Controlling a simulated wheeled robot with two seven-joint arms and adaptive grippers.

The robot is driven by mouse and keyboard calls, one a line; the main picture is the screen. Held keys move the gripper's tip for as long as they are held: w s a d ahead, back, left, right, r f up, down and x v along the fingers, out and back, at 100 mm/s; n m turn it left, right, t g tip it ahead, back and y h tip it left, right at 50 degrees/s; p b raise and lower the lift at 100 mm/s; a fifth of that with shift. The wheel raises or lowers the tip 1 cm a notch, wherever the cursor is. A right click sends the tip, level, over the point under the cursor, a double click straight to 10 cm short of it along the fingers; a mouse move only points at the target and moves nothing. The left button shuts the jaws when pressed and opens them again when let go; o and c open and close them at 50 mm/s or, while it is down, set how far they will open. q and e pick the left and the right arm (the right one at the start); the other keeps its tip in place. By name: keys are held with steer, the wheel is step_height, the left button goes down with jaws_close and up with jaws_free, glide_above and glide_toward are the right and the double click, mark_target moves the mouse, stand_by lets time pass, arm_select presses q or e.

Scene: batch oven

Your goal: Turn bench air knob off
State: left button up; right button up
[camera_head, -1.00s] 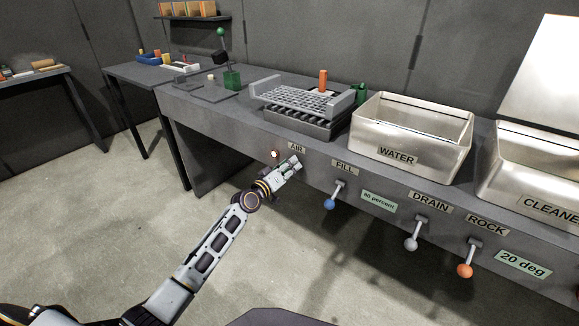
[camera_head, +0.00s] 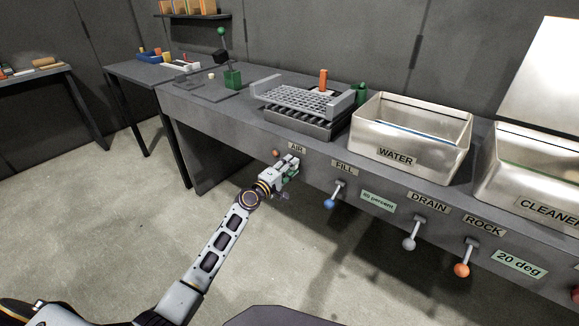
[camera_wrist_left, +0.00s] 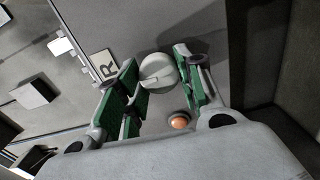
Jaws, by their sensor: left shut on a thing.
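The bench air knob (camera_wrist_left: 157,71) is a pale round knob on the grey bench front. In the left wrist view it sits between the green-padded fingers of my left gripper (camera_wrist_left: 160,82), which is shut on it. In the head view my left gripper (camera_head: 292,162) is at the bench front, just below the AIR label (camera_head: 297,148), and hides the knob. A small orange lamp (camera_head: 277,153) is beside the gripper and looks unlit. It also shows in the left wrist view (camera_wrist_left: 180,121). My right gripper is out of view.
To the right, levers with a blue ball (camera_head: 329,203), a grey ball (camera_head: 408,244) and an orange ball (camera_head: 462,270) stick out from the bench front. A WATER basin (camera_head: 448,151) and a grey rack (camera_head: 300,97) stand on top. The floor left of my arm is clear.

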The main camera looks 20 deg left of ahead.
arm_select(q)
steer(key=shift+n, duration=0.3)
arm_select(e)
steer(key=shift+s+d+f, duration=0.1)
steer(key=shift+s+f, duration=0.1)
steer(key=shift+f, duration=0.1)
arm_select(q)
steer(key=o, duration=0.8)
steer(key=shift+c, duration=0.2)
steer(key=shift+o, duration=1.1)
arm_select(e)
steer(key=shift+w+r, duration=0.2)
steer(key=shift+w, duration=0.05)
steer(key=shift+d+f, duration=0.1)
arm_select(q)
steer(key=shift+s+a, duration=0.1)
steer(key=shift+s, duration=0.05)
